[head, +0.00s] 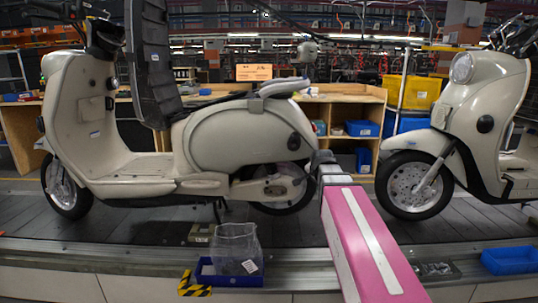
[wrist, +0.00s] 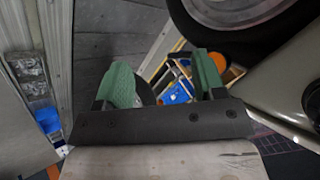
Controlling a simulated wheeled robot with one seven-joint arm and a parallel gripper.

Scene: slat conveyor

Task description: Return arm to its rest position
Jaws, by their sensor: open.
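My gripper (wrist: 166,75) shows in the wrist view with two green fingers held apart. I see nothing gripped between them. In the head view my pink arm (head: 365,245) reaches forward over the conveyor edge. Its far end is beside the rear wheel of the left cream scooter (head: 245,135), and the fingers cannot be made out there. A second cream scooter (head: 455,130) stands to the right of the arm. A tyre (wrist: 235,15) is close at the top right of the wrist view. I cannot tell whether anything touches the gripper.
Both scooters stand on the dark slat conveyor (head: 130,228). A blue tray (head: 230,280) with a clear bag (head: 236,248) sits on the front ledge, left of my arm. Another blue tray (head: 510,260) is at right. Wooden shelves (head: 340,108) and a yellow bin (head: 412,92) stand behind.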

